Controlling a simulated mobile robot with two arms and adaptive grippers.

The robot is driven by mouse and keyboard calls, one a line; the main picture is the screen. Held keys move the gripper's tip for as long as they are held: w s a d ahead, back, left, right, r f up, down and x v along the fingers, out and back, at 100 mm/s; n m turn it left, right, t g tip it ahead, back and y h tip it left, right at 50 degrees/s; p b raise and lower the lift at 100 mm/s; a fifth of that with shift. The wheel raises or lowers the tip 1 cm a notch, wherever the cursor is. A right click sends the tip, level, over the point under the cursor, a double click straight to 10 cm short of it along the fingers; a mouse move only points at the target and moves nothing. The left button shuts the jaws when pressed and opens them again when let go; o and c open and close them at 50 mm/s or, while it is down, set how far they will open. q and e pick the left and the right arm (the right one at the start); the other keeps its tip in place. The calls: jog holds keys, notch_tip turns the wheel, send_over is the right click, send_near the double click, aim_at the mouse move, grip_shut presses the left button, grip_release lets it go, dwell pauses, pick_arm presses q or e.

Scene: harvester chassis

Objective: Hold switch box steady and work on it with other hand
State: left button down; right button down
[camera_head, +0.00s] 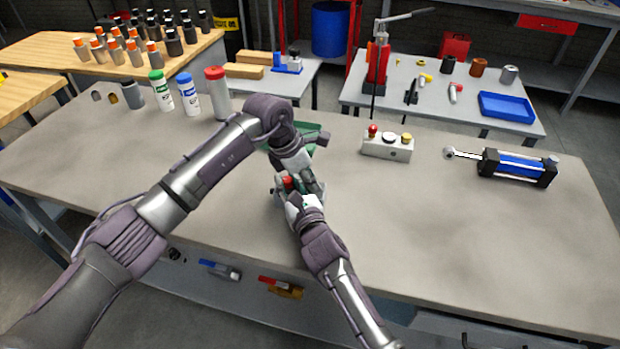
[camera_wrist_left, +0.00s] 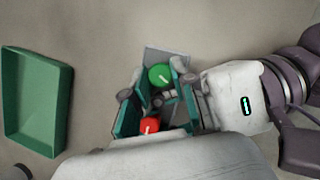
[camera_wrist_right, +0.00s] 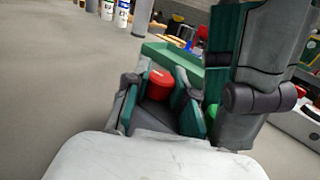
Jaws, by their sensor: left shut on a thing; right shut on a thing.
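The switch box (camera_wrist_left: 166,54) is grey, with a green knob (camera_wrist_left: 160,75) and a red knob (camera_wrist_left: 150,125), on the workbench. My left gripper (camera_wrist_left: 156,85) reaches down from above; its teal-padded fingers are closed on the box, either side of the green knob. My right gripper (camera_wrist_right: 158,88) comes in from the near side; its fingers straddle the box, with the red knob (camera_wrist_right: 160,84) between them. The two grippers are very close together. In the head view they hide most of the box, and the exact finger contacts are hard to see.
A green tray (camera_wrist_left: 38,103) lies just beyond the grippers. A control box with buttons (camera_head: 387,149) and a blue cylinder (camera_head: 515,166) stand to the right. Bottles (camera_head: 188,94) stand at the back left. The bench's front right is clear.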

pick_arm(q)
jog(key=n, duration=0.2)
jog(key=n+t, duration=0.1)
jog(key=n, duration=0.1)
jog(key=shift+t+y, duration=0.3)
jog(key=c, duration=1.2)
grip_release()
jog(key=v, duration=1.2)
